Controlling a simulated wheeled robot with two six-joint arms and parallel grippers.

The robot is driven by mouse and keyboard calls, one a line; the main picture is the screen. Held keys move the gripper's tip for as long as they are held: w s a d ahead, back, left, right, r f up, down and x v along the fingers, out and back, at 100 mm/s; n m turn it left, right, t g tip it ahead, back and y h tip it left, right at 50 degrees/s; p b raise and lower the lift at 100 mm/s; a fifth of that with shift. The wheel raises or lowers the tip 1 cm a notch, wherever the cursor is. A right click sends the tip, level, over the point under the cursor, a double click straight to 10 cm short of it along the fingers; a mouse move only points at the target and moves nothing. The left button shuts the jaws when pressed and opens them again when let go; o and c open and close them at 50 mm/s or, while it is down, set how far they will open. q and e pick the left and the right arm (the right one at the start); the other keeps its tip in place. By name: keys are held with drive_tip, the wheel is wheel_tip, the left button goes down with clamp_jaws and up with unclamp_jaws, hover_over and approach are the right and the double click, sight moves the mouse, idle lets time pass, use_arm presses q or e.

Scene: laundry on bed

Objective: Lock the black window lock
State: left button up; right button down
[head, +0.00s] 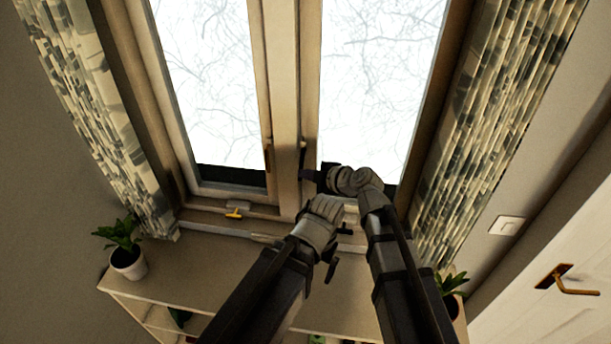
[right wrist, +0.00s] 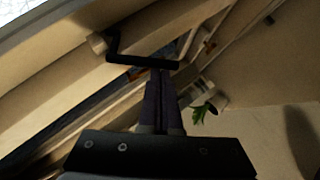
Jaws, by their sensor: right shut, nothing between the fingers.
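The black window lock (head: 303,147) is a thin dark handle on the right window's frame beside the central post. In the right wrist view the black lock (right wrist: 140,60) shows as a bent bar standing off the pale frame. My right gripper (head: 308,175) is just below the lock in the head view, pointing left. In the right wrist view its shut, empty fingers (right wrist: 162,78) reach up to the bar; I cannot tell whether they touch it. My left gripper (head: 337,250) is lower, above the shelf, with dark finger parts partly hidden by its hand.
A brown handle (head: 267,158) is on the left window. A yellow catch (head: 235,211) sits on the lower frame. A potted plant (head: 128,262) stands on the left of the shelf (head: 195,270); another (head: 452,284) is at right. Curtains hang on both sides.

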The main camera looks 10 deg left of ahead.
drive_tip(key=shift+n+t+y, duration=0.3)
drive_tip(key=shift+n+t, duration=0.3)
drive_tip(key=shift+t, duration=0.3)
drive_tip(key=w+f+b, duration=0.1)
drive_tip(key=f+b, duration=0.1)
drive_tip(key=b, duration=0.1)
drive_tip(key=w+f+b, duration=0.1)
drive_tip(key=f+b, duration=0.1)
drive_tip(key=b, duration=0.1)
drive_tip(key=shift+w+b, duration=0.15)
drive_tip(key=shift+b, duration=0.2)
drive_tip(key=shift+r+p, duration=0.75)
drive_tip(key=p+v, duration=0.2)
drive_tip(key=v, duration=0.6)
drive_tip(key=shift+p, duration=0.3)
